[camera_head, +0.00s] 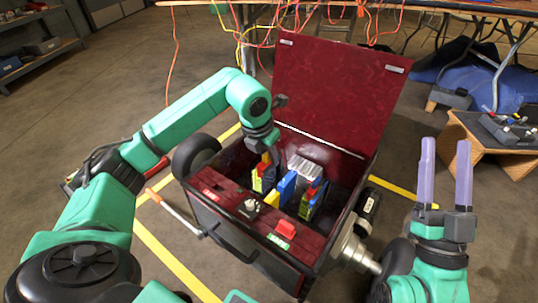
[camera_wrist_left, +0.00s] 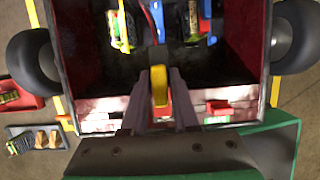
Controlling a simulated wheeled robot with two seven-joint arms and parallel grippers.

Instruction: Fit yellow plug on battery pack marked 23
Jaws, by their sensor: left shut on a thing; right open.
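My left gripper (camera_head: 268,152) reaches down over the open dark red box. In the left wrist view it (camera_wrist_left: 160,98) is shut on the yellow plug (camera_wrist_left: 159,88), which sits between its two fingers. Below the gripper, battery packs stand upright in the box. One pack (camera_head: 258,183) has a yellow-green label and also shows in the wrist view (camera_wrist_left: 120,32); a blue pack (camera_head: 287,187) stands to its right. I cannot read the number 23 on any pack. My right gripper (camera_head: 445,172) is open and empty, right of the box.
The box's lid (camera_head: 335,90) stands open behind. A red block (camera_head: 286,229) sits on its front ledge by a green label. Loose coloured cables (camera_head: 245,35) hang at the back. A wooden stand (camera_head: 490,140) is at the right. Open floor lies at the left.

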